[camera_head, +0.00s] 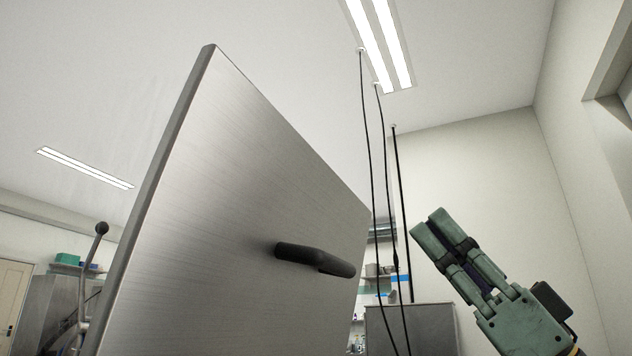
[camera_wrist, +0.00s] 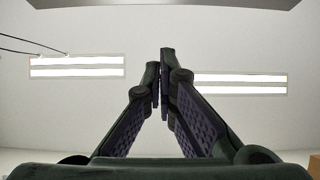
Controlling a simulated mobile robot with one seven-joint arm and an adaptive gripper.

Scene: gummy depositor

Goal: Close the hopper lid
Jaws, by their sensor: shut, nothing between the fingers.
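The hopper lid (camera_head: 220,200) is a large brushed-metal panel standing raised and tilted in the head view. A dark bar handle (camera_head: 316,260) sticks out from its face. My gripper (camera_head: 440,222) is to the right of the lid, pointing up and to the left, apart from the handle. Its green fingers are shut together with nothing between them. In the wrist view the gripper (camera_wrist: 162,75) also shows closed, against the ceiling. A grey edge (camera_wrist: 160,3) crosses the top of that view; I cannot tell whether it is the lid. The hopper's opening is not visible.
Dark cables (camera_head: 377,180) hang from the ceiling between the lid and my gripper. A lever with a ball knob (camera_head: 101,228) stands left of the lid. A grey cabinet (camera_head: 425,325) and shelves (camera_head: 380,270) are behind.

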